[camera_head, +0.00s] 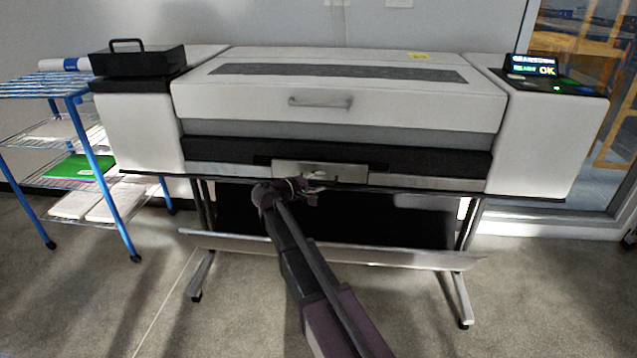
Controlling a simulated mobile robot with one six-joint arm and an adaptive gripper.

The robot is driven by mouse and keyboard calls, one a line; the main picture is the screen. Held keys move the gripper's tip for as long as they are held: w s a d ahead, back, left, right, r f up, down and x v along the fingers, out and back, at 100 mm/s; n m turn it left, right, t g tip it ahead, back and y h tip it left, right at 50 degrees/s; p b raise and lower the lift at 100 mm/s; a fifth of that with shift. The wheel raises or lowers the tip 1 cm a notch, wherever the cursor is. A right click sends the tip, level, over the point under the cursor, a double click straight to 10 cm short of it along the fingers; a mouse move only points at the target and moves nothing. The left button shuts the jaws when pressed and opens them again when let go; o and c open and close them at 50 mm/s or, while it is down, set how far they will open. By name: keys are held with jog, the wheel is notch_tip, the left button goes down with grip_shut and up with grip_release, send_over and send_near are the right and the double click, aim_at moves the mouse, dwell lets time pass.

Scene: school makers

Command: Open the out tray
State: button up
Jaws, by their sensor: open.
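A large white plotter printer (345,113) stands against the wall on a metal stand. The tray front, a light panel (320,169) with a small handle, sits flush in the middle of the dark slot (430,156) low on the printer. My gripper (318,180) is open at the lower edge of this panel, close to its handle. Its fingers are small here, and I cannot tell whether they touch the handle. My arm comes up from the bottom and hides part of the space below the printer.
A blue-legged wire rack (85,152) stands at the left with papers and a green folder (79,167). A long catch bar (400,255) crosses the stand below the printer. A lit control panel (533,66) is at the right. The floor in front is clear.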

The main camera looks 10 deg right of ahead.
grip_shut()
jog(key=shift+s, duration=0.2)
